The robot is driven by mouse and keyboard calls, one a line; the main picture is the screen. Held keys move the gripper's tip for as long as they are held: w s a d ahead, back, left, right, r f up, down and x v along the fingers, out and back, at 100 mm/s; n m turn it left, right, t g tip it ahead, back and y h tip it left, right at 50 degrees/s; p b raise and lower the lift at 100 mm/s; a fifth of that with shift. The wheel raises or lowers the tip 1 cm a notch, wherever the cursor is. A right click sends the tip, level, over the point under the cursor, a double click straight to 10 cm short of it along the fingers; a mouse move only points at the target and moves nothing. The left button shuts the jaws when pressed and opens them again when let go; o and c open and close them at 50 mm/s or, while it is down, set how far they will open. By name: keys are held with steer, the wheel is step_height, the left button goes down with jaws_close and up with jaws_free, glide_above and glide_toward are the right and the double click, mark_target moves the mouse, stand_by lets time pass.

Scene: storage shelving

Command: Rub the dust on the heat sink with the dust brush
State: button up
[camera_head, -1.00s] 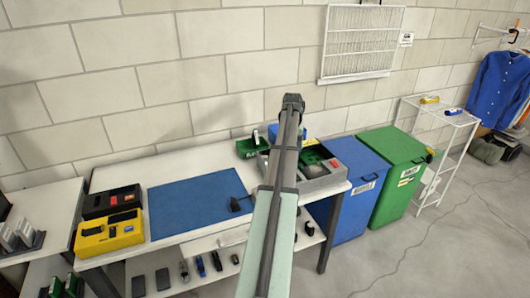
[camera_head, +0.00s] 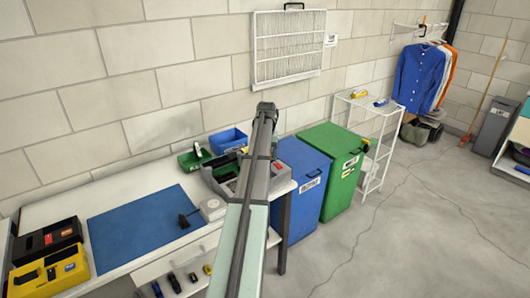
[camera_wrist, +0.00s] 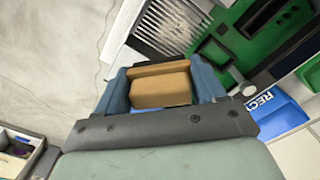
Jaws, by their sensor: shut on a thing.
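My gripper (camera_wrist: 163,80) shows in the wrist view with its two blue-grey fingers shut on a tan block, which looks like the handle of the dust brush (camera_wrist: 160,88). Its bristles are hidden from me. In the head view my arm runs up the middle of the picture, and I cannot make out the fingers or the brush there.
The worktable carries a blue mat (camera_head: 147,225), a yellow case (camera_head: 50,274), a grey tray (camera_head: 222,180) partly behind my arm, and a blue box (camera_head: 228,140). A blue bin (camera_head: 300,190), a green bin (camera_head: 325,175) and a white rack (camera_head: 372,152) stand to the right.

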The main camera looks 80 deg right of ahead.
step_height(320, 180, down, 5)
steer(key=shift+f, duration=0.1)
steer(key=shift+w+a, duration=0.3)
steer(key=shift+c, duration=0.4)
steer(key=shift+w+a+f, duration=0.15)
steer(key=shift+w+a, duration=0.65)
steer(key=shift+a, duration=0.05)
steer(key=shift+w+a, duration=1.3)
steer(key=shift+w, duration=0.05)
steer(key=shift+s+d, duration=2.45)
steer(key=shift+d, duration=0.1)
steer(key=shift+s+a, duration=0.3)
steer(key=shift+a, duration=0.15)
steer(key=shift+w+a, duration=0.2)
steer(key=shift+a, duration=0.15)
steer(key=shift+w+a, duration=2.1)
steer(key=shift+w, duration=0.05)
steer(key=shift+s+d, duration=2.1)
steer(key=shift+d, duration=0.2)
steer(key=shift+s+d+r, duration=0.1)
steer(key=shift+s+r, duration=0.05)
steer(key=shift+r, duration=0.45)
steer(key=shift+s+d+r, duration=0.1)
steer(key=shift+r, duration=3.4)
